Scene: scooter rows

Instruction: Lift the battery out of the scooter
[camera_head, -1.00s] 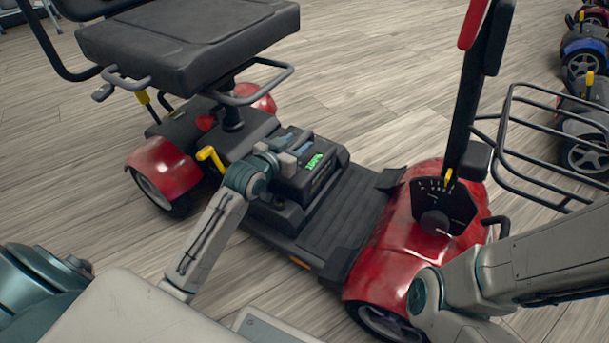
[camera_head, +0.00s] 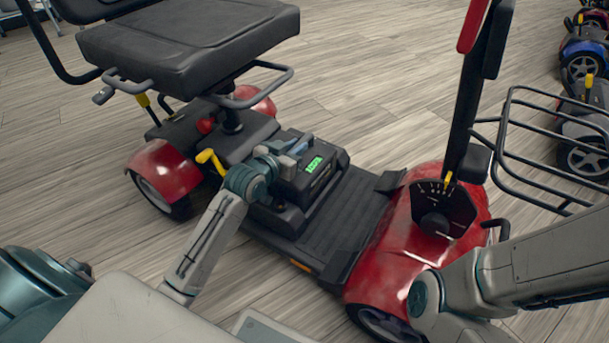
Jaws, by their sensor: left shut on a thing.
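The red and black scooter (camera_head: 340,225) stands across the middle of the head view. Its black battery (camera_head: 318,185), with a small green display, sits at the rear of the floor deck, in front of the seat post. My left gripper (camera_head: 288,150) comes over the battery from the left and is shut on its top, at the handle. The fingers and handle are small and partly hidden by the wrist. Whether the battery's underside is clear of the deck I cannot tell. My right arm enters at the lower right, in front of the scooter's nose; its gripper is out of view.
The black seat (camera_head: 190,45) overhangs behind the battery. The tiller (camera_head: 465,110) rises at the right, with a wire basket (camera_head: 550,150) beyond it. A yellow lever (camera_head: 210,160) is beside my left wrist. More scooters (camera_head: 585,60) stand at the far right.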

